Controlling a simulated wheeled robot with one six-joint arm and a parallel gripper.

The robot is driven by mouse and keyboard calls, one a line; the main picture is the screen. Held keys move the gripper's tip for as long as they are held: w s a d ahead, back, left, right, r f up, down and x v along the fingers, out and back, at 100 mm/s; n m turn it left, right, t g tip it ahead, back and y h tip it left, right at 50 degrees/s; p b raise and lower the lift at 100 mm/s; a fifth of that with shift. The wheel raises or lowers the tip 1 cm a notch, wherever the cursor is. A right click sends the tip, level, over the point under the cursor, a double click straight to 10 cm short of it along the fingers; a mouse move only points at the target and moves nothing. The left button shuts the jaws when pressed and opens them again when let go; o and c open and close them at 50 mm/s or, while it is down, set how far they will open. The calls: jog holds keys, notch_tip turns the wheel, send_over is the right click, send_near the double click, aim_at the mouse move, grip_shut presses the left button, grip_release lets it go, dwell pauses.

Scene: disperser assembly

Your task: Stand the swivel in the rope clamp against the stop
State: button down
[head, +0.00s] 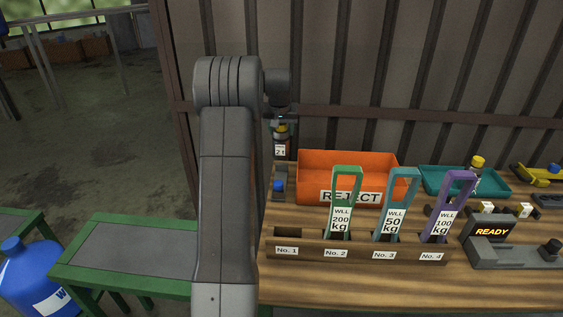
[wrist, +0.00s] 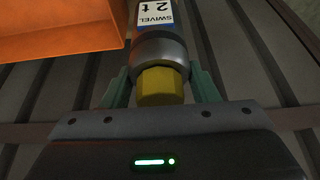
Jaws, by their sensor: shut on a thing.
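The swivel (head: 280,150) hangs upright below my gripper (head: 281,123) at the back left of the bench, left of the orange bin. It has a white label reading "2 t" and a yellow upper part. In the wrist view the swivel (wrist: 160,50) shows a grey collar and a "SWIVEL 2 t" label. My gripper (wrist: 160,90) is shut on its yellow end, a green finger on each side. A small dark grey fixture with a blue knob (head: 278,185), perhaps the rope clamp, is just below the swivel. I cannot make out its stop or whether they touch.
The orange REJECT bin (head: 350,165) stands close right. In front is a wooden rack (head: 355,252) with green, teal and purple tagged pieces; slot No. 1 looks empty. The ribbed wall is behind.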

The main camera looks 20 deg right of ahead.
aim_at(281, 149)
notch_tip(281, 149, down, 8)
jog(key=shift+f+p, duration=0.25)
jog(key=shift+p, duration=0.3)
jog(key=c, duration=0.5)
grip_release()
jog(key=shift+s, duration=0.1)
jog(key=b+v, duration=0.1)
jog(key=v, duration=1.1)
jog(key=shift+b, duration=0.35)
